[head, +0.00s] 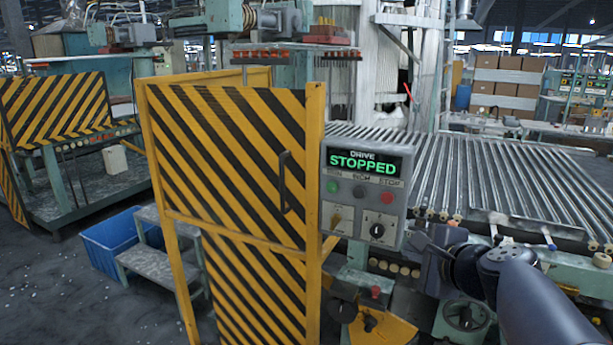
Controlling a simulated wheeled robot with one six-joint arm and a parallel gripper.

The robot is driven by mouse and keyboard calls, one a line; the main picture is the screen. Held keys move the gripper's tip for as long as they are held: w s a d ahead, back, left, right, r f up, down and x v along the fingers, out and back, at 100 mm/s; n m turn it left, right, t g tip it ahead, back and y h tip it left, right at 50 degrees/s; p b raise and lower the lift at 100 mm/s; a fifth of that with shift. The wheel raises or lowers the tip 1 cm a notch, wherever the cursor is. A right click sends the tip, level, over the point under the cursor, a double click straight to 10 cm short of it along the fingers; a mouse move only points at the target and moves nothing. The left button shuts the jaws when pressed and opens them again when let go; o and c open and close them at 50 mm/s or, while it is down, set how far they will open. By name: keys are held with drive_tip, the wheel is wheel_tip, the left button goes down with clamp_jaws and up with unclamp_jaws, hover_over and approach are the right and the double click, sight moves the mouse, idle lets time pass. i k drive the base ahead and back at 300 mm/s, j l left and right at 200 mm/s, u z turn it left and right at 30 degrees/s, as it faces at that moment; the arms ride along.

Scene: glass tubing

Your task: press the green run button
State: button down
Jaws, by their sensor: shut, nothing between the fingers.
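The green run button (333,186) is on the left of the button row on a grey drive control panel (363,200). A dark button sits in the middle of the row and a red stop button (387,198) on the right. My gripper (416,240) is at the panel's lower right edge, below and to the right of the green button and apart from it. It looks shut and empty, though its fingertips are small and partly unclear.
A yellow-and-black striped guard door (235,160) with a handle (287,182) stands just left of the panel. A roller conveyor (480,175) runs behind and right. A blue bin (105,245) and steps stand left.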

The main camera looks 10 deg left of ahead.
sight(332, 186)
drive_tip(key=i+j, duration=0.15)
drive_tip(key=j, duration=0.2)
drive_tip(key=i+j, duration=0.2)
drive_tip(key=j, duration=0.2)
drive_tip(key=i+j+z, duration=0.1)
drive_tip(key=j, duration=0.25)
drive_tip(key=i, duration=0.05)
